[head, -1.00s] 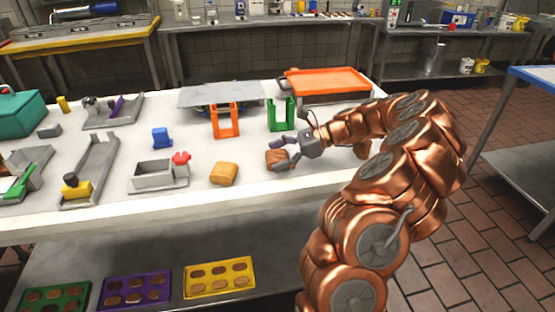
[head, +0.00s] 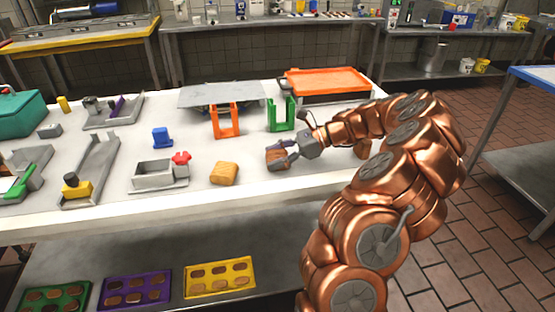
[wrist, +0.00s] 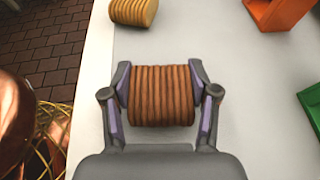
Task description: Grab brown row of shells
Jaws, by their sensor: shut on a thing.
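The brown row of shells (wrist: 161,96) is a ribbed, block-like row between the two fingers of my gripper (wrist: 162,98) in the wrist view. My gripper is shut on it, with one purple-lined finger against each end. In the head view the brown row (head: 276,157) is partly covered by my gripper (head: 282,153), at the front of the white table. I cannot tell whether the row touches the table. A tan row of shells (head: 224,173) lies to its left, apart from it, and also shows at the top of the wrist view (wrist: 133,11).
The white table (head: 255,205) has an orange stand (head: 226,121) and a green stand (head: 282,114) behind my gripper. A grey box with a red knob (head: 157,175) stands further left. Yellow (head: 220,276), purple (head: 134,289) and green trays lie on the lower shelf.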

